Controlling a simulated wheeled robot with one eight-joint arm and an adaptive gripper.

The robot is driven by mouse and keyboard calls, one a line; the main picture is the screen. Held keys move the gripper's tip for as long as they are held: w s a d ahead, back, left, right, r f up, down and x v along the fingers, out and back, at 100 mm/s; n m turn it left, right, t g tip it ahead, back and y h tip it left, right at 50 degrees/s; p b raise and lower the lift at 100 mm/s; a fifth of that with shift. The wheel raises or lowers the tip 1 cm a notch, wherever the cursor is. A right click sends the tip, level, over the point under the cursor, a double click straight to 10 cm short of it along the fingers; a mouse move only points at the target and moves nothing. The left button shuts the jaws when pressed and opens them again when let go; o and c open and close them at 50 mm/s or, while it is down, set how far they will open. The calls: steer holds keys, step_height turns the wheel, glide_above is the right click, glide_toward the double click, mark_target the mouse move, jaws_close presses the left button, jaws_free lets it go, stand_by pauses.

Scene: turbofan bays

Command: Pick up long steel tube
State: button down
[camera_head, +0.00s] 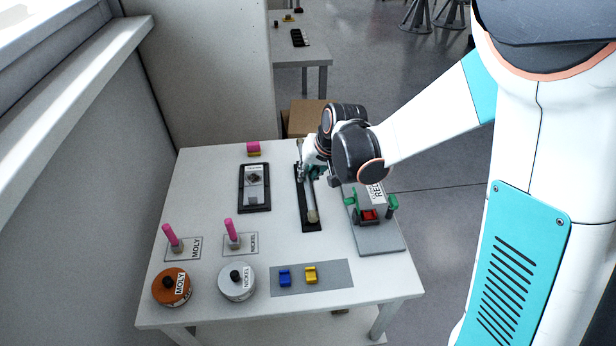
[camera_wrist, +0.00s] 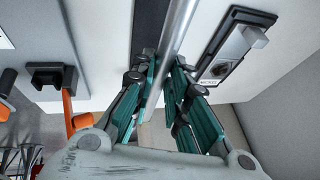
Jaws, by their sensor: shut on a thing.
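The long steel tube (camera_head: 309,196) lies lengthwise along a narrow black tray (camera_head: 316,226) on the white table, with a tan-coloured near end. My gripper (camera_head: 311,172) is over its far half, and part of the tube is hidden behind it. In the wrist view the bright tube (camera_wrist: 178,28) runs between the teal fingers of my gripper (camera_wrist: 163,68), which are shut on it. The black tray (camera_wrist: 147,25) shows beside the tube there. I cannot tell whether the tube is clear of the tray.
Left of the tray is a black-framed holder (camera_head: 254,205). Right is a grey fixture (camera_head: 382,237) with green and red parts. Nearer stand the MOLY tin (camera_head: 168,291), NICKEL tin (camera_head: 237,286), pink-handled brushes (camera_head: 229,230) and a grey mat (camera_head: 335,273) with blue and yellow blocks.

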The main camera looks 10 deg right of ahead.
step_height(320, 180, up, 15)
steer(key=p, duration=0.4)
steer(key=shift+r, duration=0.2)
